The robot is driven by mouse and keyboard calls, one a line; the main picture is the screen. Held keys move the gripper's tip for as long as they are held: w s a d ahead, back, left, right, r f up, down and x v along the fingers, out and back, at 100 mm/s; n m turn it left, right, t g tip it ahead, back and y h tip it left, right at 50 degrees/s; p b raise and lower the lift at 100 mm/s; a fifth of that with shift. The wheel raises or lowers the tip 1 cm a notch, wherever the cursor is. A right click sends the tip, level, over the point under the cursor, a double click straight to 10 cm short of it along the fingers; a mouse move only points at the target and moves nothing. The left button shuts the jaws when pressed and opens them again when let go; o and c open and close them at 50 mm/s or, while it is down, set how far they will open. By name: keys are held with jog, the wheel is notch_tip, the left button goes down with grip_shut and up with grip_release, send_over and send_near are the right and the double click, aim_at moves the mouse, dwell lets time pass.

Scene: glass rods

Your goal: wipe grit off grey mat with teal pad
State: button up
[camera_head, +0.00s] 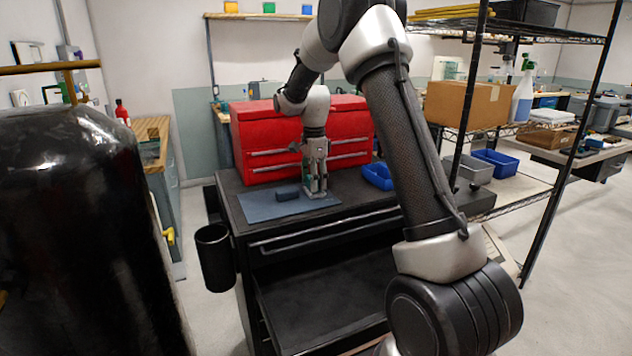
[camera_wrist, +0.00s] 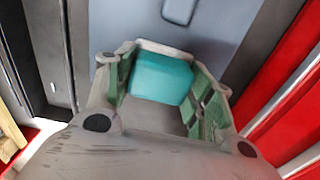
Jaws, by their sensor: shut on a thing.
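The grey mat (camera_head: 262,208) lies flat on the black cabinet top and looks blue-grey. My gripper (camera_head: 316,192) points down over the mat's right part. In the wrist view the teal pad (camera_wrist: 160,80) sits between the green-lined fingers, and my gripper is shut on it. In the head view the pad is mostly hidden by the fingers. I cannot tell whether the pad touches the mat. A dark blue-grey block (camera_head: 287,193) lies on the mat left of my gripper; it also shows in the wrist view (camera_wrist: 180,10). I can make out no grit.
A red tool chest (camera_head: 300,135) stands close behind my gripper. A blue bin (camera_head: 378,175) is on the cabinet top to the right. A black cup-like holder (camera_head: 213,256) hangs at the cabinet's left side. Wire shelving with a cardboard box (camera_head: 467,103) stands at right.

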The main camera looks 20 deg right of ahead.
jog(key=shift+w, duration=2.9)
jog(key=shift+w+r, duration=0.2)
jog(key=shift+w, duration=0.15)
jog(key=shift+s+f, duration=0.1)
jog(key=shift+s+f, duration=0.15)
jog(key=shift+s, duration=0.1)
jog(key=shift+s+f, duration=0.2)
jog(key=shift+s, duration=1.55)
jog(key=shift+c, duration=0.4)
jog(key=shift+s+r, duration=0.15)
jog(key=shift+s, duration=2.2)
jog(key=shift+s+r, duration=0.1)
jog(key=shift+s, duration=2.25)
